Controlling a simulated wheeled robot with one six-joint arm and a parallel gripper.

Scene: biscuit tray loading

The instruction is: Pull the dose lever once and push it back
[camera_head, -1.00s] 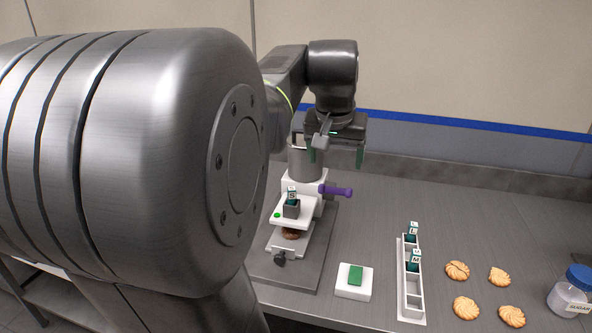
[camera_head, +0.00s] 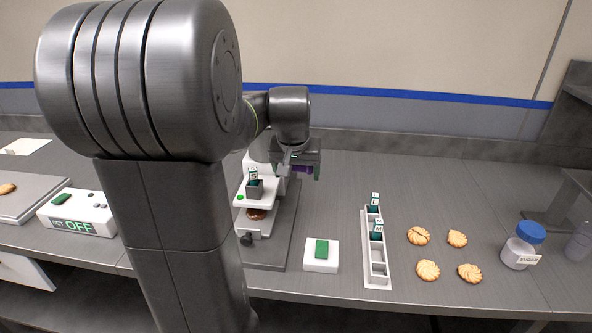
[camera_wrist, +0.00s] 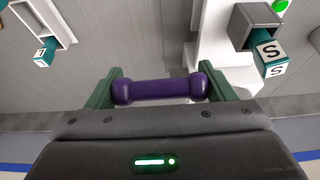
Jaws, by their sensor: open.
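The dose lever is a purple bar with thick ends (camera_wrist: 158,90), sticking out sideways from the white dispenser (camera_head: 240,222). In the head view the purple lever (camera_head: 303,169) is partly covered by my gripper (camera_head: 296,171). In the wrist view my gripper (camera_wrist: 163,88) is open, with one green finger near each end of the lever. The bar lies lengthwise between the fingers. I cannot tell whether either finger touches it. A teal block marked S (camera_wrist: 268,52) sits in a grey holder on the dispenser.
Right of the dispenser are a white pad with a green button (camera_head: 321,250), a white rack (camera_head: 377,281) with teal blocks, several biscuits (camera_head: 428,270) and a blue-lidded sugar jar (camera_head: 519,252).

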